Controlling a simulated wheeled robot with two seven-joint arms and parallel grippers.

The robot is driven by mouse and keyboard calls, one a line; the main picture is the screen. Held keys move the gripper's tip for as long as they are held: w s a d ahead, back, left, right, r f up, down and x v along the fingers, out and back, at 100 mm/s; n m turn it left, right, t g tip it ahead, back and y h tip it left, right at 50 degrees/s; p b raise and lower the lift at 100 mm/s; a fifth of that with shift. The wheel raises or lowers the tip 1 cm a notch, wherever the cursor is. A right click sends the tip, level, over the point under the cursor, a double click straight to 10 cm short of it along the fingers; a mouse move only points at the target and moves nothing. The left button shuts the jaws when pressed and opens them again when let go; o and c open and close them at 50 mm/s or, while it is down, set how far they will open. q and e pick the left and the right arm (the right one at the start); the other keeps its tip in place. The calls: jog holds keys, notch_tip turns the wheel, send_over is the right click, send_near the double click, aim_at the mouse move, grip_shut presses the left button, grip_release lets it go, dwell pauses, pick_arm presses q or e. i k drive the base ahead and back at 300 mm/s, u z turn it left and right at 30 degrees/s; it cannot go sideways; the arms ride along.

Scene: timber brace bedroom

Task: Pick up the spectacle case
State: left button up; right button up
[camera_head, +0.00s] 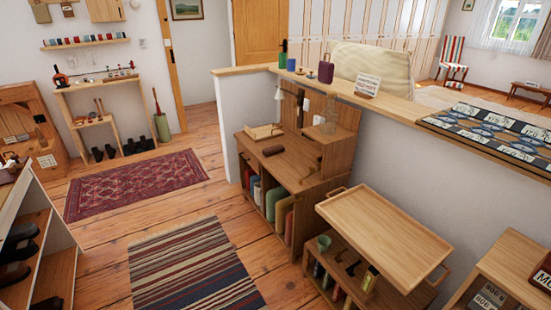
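A small dark brown elongated object (273,151), which looks like the spectacle case, lies near the front edge of the wooden desk (300,162) at the middle of the view. It is too small to make out details. It lies in front of a light wooden tray (263,132) on the same desk, apart from it. Neither of my grippers is in view, and nothing is seen touching the case.
A tray-topped wooden trolley (384,232) stands to the right of the desk. A half wall (405,150) runs behind both. A striped rug (192,268) and a red patterned rug (135,184) lie on open floor at left. A shoe shelf (40,240) borders the left edge.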

aim_at(277, 149)
jog(key=u, duration=0.5)
jog(key=i, duration=0.75)
jog(key=u, duration=0.4)
